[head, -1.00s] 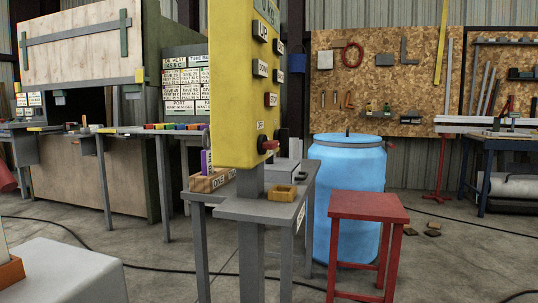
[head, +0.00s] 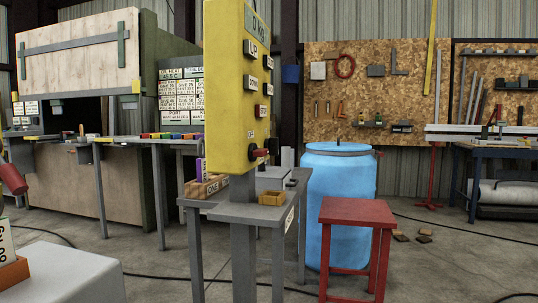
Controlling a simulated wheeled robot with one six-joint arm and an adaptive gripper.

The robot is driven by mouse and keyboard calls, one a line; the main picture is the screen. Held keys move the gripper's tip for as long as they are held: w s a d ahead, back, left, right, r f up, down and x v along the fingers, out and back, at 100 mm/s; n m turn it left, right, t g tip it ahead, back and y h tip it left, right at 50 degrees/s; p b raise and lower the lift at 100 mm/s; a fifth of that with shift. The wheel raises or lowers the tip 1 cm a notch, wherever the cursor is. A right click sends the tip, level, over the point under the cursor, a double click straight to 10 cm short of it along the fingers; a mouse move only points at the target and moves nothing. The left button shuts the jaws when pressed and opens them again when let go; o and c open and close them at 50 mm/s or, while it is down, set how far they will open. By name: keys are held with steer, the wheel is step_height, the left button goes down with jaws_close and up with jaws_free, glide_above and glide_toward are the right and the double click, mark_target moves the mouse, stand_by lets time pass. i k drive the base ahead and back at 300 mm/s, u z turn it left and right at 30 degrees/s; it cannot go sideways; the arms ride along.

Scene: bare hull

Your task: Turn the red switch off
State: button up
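A yellow control panel (head: 226,90) stands upright on a grey post in the head view. Its side face carries labelled buttons. Low on that face a red switch (head: 258,153) sticks out to the right, with a small label plate above it. A dark piece shows beside the red switch; I cannot tell whether it belongs to it. The switch is too small to read its position. My gripper is not in this view.
A red stool (head: 357,213) and a blue barrel (head: 338,200) stand to the right. Cables cross the floor. A pale grey block (head: 70,275) fills the lower left.

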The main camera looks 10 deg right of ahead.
mark_target(254, 152)
steer(key=k, duration=0.3)
steer(key=z, duration=0.95)
steer(key=i, duration=0.65)
steer(key=u, duration=1.15)
